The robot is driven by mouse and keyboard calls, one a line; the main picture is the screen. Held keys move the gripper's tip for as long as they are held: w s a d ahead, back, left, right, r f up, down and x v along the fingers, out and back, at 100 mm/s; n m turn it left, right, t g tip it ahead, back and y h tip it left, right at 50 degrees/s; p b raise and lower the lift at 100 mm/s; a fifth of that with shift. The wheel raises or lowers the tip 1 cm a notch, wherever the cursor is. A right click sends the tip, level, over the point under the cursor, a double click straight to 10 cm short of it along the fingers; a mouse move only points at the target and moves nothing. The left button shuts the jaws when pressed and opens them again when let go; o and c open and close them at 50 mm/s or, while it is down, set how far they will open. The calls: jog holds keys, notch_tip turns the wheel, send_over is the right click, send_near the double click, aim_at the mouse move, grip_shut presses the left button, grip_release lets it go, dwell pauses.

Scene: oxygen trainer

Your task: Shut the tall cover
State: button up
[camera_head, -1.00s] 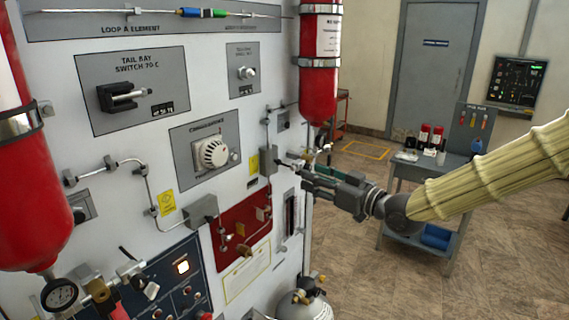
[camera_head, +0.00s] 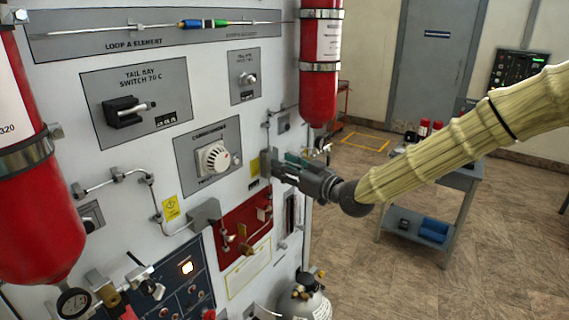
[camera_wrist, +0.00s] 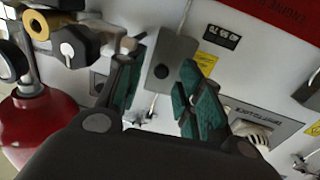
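No part is clearly marked as the tall cover. A narrow upright grey box (camera_head: 266,163) stands on the white panel at the end of a thin pipe. It also shows in the wrist view (camera_wrist: 172,58), with a dark round spot on its face. My gripper (camera_head: 283,164) is right at this box, reaching in from the right. In the wrist view my gripper (camera_wrist: 157,92) has its two green-padded fingers spread, one to each side of the box's lower end, with nothing held between them. Whether a finger touches the box I cannot tell.
A white dial (camera_head: 213,159) and a red valve plate (camera_head: 245,228) are close by on the panel. A red cylinder (camera_head: 319,90) hangs above my gripper. A grey bottle (camera_head: 306,300) stands below. A cart (camera_head: 455,178) is behind my arm. Open floor lies at right.

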jog(key=shift+a, duration=0.15)
grip_shut()
jog(key=shift+w, duration=0.1)
jog(key=shift+w+f+g+b, duration=0.15)
jog(key=shift+g+b, duration=0.15)
jog(key=shift+b, duration=0.15)
jog(key=shift+w+n+g+y+b, duration=0.4)
jog(key=shift+n+g+y, duration=0.3)
jog(key=shift+n+y, duration=0.1)
jog(key=shift+r, duration=0.3)
